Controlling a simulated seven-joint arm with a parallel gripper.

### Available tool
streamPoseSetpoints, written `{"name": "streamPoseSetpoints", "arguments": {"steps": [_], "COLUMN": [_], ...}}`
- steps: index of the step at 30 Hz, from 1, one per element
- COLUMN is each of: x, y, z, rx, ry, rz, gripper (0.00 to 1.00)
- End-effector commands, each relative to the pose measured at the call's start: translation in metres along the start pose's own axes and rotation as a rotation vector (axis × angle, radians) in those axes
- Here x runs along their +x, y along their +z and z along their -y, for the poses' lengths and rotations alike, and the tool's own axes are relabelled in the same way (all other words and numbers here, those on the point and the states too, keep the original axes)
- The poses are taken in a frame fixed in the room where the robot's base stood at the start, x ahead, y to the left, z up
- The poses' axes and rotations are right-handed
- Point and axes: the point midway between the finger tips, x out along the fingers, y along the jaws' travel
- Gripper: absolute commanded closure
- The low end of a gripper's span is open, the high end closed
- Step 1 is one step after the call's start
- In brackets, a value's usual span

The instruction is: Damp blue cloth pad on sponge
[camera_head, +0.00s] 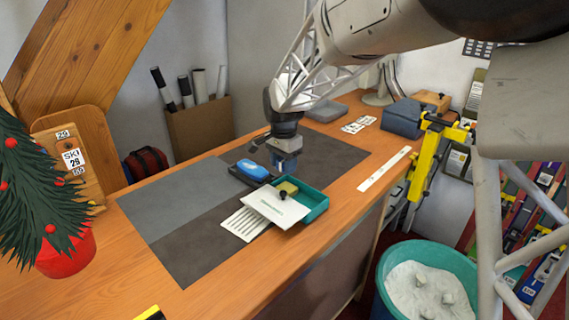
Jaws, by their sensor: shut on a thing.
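The blue cloth pad (285,163) is held in my gripper (285,153), which points down over the back left of a teal tray. My gripper is shut on the pad, and its fingers are hard to make out at this size. The yellow sponge (289,187) sits in the teal tray (319,205), below and apart from the pad.
A blue-topped object on a dark base (256,172) stands just left of the tray. A slotted white card (246,224) lies in front. A white ruler (384,169) lies to the right. The grey mat (171,215) is clear at left. A bin (389,262) stands below the bench edge.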

Motion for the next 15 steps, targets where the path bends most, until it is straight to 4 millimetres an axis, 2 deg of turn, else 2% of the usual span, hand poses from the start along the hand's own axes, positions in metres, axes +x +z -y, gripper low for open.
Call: {"name": "streamPoseSetpoints", "arguments": {"steps": [8,15], "x": [0.005,0.019], "y": [0.0,0.0], "z": [0.0,0.0], "rx": [0.0,0.0], "ry": [0.0,0.0], "rz": [0.0,0.0], "gripper": [0.73,0.73]}}
